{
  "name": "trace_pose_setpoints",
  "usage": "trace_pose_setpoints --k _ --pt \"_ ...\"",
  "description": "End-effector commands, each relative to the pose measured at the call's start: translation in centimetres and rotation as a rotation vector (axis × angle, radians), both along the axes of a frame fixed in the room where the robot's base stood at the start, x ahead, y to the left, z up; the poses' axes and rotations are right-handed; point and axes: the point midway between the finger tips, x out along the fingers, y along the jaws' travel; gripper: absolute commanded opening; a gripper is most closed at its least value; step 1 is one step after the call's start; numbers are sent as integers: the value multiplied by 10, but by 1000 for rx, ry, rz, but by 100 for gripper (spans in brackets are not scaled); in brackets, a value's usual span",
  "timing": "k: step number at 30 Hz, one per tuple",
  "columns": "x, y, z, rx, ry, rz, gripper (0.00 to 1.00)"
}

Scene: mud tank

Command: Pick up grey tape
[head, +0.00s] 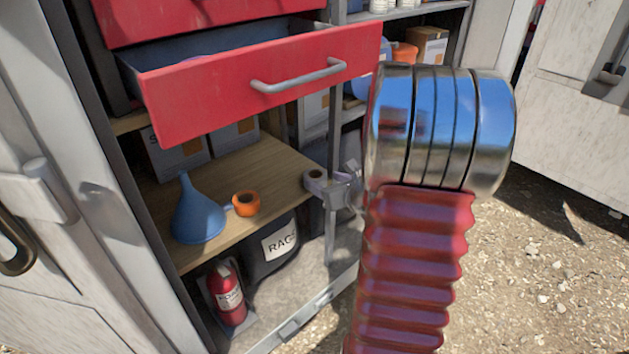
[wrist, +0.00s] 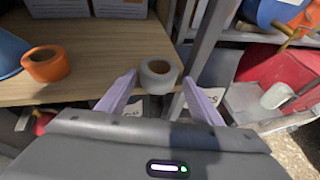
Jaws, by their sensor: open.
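The grey tape (wrist: 158,75) is a small roll lying flat at the front right corner of a wooden shelf. It also shows in the head view (head: 315,181), beside my gripper (head: 345,181). In the wrist view my gripper (wrist: 158,92) is open. Its two pale purple fingers point at the roll, one to the left and one to the right of it. The roll sits at or just beyond the fingertips. I cannot tell whether either finger touches it. The gap between the fingers is otherwise empty.
An orange tape roll (head: 246,203) and a blue funnel (head: 198,212) stand left on the wooden shelf (head: 270,172). An open red drawer (head: 260,85) hangs above. A metal post (wrist: 207,40) rises close right of the grey tape. A fire extinguisher (head: 227,293) and a rags bag (head: 272,252) are below.

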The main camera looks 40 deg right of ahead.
Motion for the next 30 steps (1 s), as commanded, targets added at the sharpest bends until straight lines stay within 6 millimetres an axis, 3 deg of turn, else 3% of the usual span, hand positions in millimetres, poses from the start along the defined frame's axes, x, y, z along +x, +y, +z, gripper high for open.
trace_pose_setpoints --k 13,30 --pt "44 -9 -15 1 1 2 60" --pt "47 -10 -16 0 0 2 60"
